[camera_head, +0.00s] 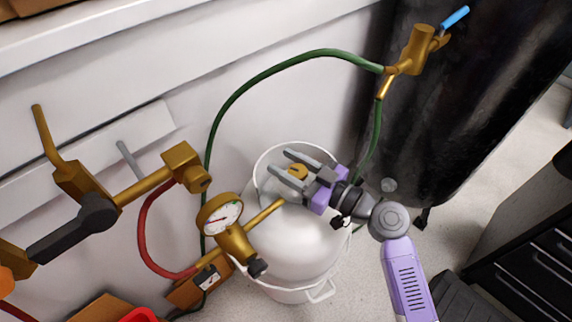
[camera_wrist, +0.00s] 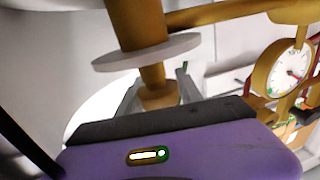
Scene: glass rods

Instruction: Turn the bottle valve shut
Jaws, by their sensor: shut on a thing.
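The white gas bottle (camera_head: 296,245) stands upright on the floor in the middle of the head view, with a white collar around its top. The brass bottle valve (camera_head: 298,171) is at the top inside this collar. My gripper (camera_head: 280,160) reaches in from the right, its two grey fingers on either side of the valve. In the wrist view, the brass valve body (camera_wrist: 158,92) sits between the fingers, below a grey disc (camera_wrist: 146,52). The gripper is shut on the valve. The exact contact faces are hidden.
A pressure gauge (camera_head: 219,214) on brass fittings stands left of the bottle; it also shows in the wrist view (camera_wrist: 291,69). A green hose (camera_head: 272,66) arches behind the bottle to a torch fitting (camera_head: 418,48). A red hose (camera_head: 148,232) hangs left. A dark cylinder (camera_head: 455,110) stands behind right.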

